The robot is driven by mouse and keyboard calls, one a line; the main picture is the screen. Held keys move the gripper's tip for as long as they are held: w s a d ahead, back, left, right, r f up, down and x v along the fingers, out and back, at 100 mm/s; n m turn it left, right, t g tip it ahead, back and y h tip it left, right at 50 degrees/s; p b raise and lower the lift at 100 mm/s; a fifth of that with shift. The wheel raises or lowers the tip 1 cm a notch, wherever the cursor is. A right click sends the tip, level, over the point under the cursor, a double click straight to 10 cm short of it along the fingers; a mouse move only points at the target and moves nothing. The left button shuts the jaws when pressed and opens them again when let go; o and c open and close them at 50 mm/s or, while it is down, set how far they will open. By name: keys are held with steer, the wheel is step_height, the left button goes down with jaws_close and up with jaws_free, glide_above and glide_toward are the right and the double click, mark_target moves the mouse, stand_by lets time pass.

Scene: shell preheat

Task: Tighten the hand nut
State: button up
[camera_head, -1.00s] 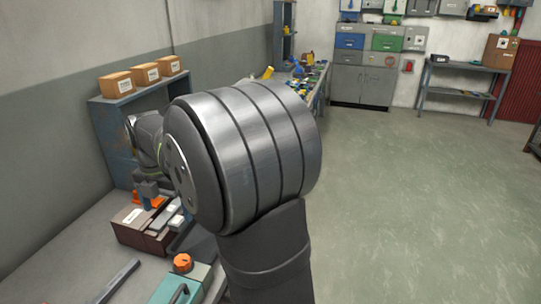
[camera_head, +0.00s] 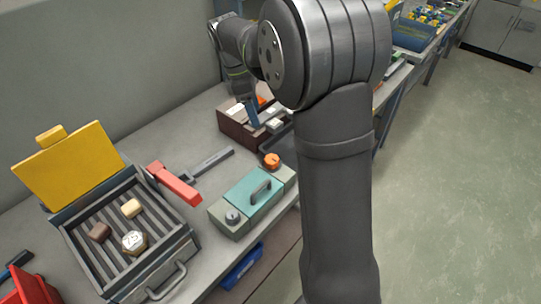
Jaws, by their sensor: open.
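No part is clearly recognisable as the hand nut. An orange round knob (camera_head: 272,160) stands at the far end of a teal box with a handle (camera_head: 253,190). A grey knob (camera_head: 232,217) is at its near end. A many-sided piece marked "75" (camera_head: 134,242) lies on the slats of a grey tray (camera_head: 165,262) with a raised yellow lid (camera_head: 70,165). My gripper (camera_head: 252,113) is small and partly hidden behind my arm, down by a brown box (camera_head: 236,131) of pale blocks. It is open, apart from the orange knob.
A red-handled grey tool (camera_head: 178,184) lies between the tray and the teal box. Two small blocks, tan (camera_head: 131,208) and brown (camera_head: 99,232), are on the slats. A red bin (camera_head: 30,290) is at lower left. My arm covers the bench's right part.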

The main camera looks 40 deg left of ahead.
steer(key=a+m+h, duration=0.1)
steer(key=a+m, duration=0.1)
steer(key=m, duration=0.2)
glide_toward(271, 159)
steer(key=shift+t, duration=0.3)
steer(key=x, duration=0.9)
steer(key=shift+s+f, duration=0.1)
steer(key=shift+s, duration=0.1)
steer(key=shift+a, duration=0.1)
steer(key=c, duration=1)
